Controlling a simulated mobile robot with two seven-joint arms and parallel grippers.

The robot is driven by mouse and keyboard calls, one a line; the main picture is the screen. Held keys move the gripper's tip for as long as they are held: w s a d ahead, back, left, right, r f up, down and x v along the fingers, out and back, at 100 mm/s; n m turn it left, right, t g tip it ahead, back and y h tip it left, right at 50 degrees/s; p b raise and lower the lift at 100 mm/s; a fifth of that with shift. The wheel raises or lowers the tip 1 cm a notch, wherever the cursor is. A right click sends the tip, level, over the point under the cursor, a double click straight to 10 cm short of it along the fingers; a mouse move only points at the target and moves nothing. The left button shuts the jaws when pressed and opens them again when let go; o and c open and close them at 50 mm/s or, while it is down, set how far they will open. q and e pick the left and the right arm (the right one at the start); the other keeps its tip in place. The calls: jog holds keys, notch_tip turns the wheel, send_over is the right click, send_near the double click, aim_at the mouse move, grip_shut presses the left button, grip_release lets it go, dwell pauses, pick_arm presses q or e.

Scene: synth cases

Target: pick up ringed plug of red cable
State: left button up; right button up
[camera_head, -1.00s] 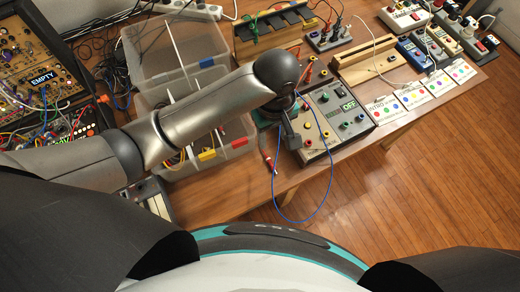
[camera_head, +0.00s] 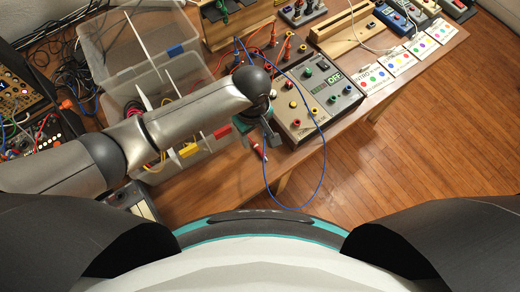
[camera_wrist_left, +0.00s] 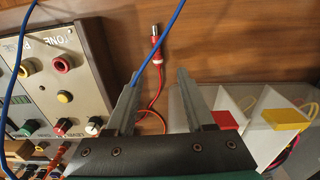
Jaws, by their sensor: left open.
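The red cable's plug (camera_wrist_left: 154,45) shows in the wrist view as a red barrel with a pale ring and a metal tip, lying on the wooden table. Its thin red cable (camera_wrist_left: 158,92) runs down between the fingers. In the head view the red plug (camera_head: 258,151) lies near the table's front edge, just below my left gripper (camera_head: 267,131). In the wrist view my left gripper (camera_wrist_left: 156,76) is open and empty, with the plug beyond and between its fingertips. A blue cable (camera_wrist_left: 165,40) crosses close to the plug and the left finger. My right gripper is not in view.
Clear divided bins (camera_head: 130,55) with red and yellow tabs stand to the left. The blue cable (camera_head: 323,165) loops over the front edge. Printed cards (camera_head: 374,77) lie at right.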

aim_at(256, 146)
pick_arm(q)
notch_tip(256, 146, down, 4)
jog(key=shift+d+f+b, duration=0.1)
jog(key=shift+d+b, duration=0.05)
jog(key=shift+b, duration=0.65)
jog(key=shift+f, duration=0.25)
grip_shut()
